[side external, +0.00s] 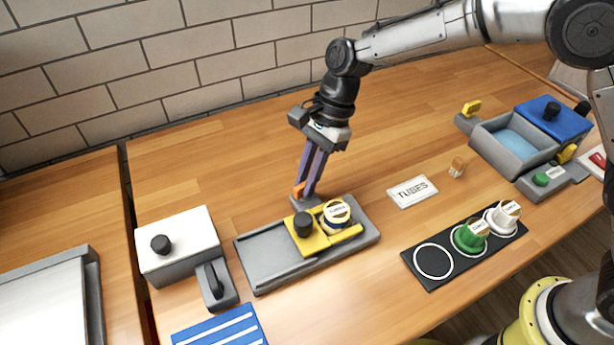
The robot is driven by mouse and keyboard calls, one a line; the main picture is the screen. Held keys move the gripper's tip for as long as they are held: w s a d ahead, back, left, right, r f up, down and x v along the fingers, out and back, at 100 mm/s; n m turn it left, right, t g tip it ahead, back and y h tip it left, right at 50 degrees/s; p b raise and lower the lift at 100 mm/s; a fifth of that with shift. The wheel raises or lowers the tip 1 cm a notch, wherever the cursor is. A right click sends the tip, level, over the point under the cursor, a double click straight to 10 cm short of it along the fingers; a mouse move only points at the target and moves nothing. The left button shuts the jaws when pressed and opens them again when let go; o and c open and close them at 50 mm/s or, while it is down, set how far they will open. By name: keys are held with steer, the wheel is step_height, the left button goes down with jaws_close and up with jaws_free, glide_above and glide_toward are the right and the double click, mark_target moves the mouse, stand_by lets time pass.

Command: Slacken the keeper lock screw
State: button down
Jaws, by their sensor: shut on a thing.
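The keeper lock screw (299,189) shows as a small orange piece at my fingertips, mostly hidden by the fingers. It sits above a small grey block at the back edge of a grey slide base (268,268). My gripper (304,190) points down from behind the base and is shut on the screw. A yellow keeper plate (312,246) with a black knob (303,224) lies on the base. A round, labelled, white-topped cap (337,212) sits in the plate's right part.
A white-topped box (187,238) and a grey switch block (217,284) stand left. A "TUBES" card (412,191) lies right. A black panel (422,283) holds green and white caps. A grey bin (482,137) stands far right. The table behind the base is clear.

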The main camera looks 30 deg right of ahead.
steer(key=n+g, duration=0.1)
steer(key=n, duration=0.1)
steer(key=n+g, duration=0.1)
steer(key=n, duration=0.2)
steer(key=shift+w+a+n+h, duration=0.1)
steer(key=shift+w+n+h, duration=0.05)
steer(key=shift+n+h, duration=0.2)
steer(key=n+h, duration=0.1)
steer(key=n, duration=0.1)
steer(key=n+g+h, duration=0.1)
steer(key=n, duration=0.2)
steer(key=shift+a+n, duration=0.1)
steer(key=shift+n, duration=0.15)
steer(key=n+h, duration=0.1)
steer(key=n, duration=0.1)
steer(key=n+h, duration=0.1)
steer(key=n, duration=0.2)
steer(key=shift+w+a, duration=0.1)
steer(key=shift+a, duration=0.05)
steer(key=shift+a+r+n+h, duration=0.1)
steer(key=shift+n+h, duration=0.75)
steer(key=shift+n, duration=1.55)
steer(key=c, duration=0.9)
jaws_free()
steer(key=shift+o, duration=0.2)
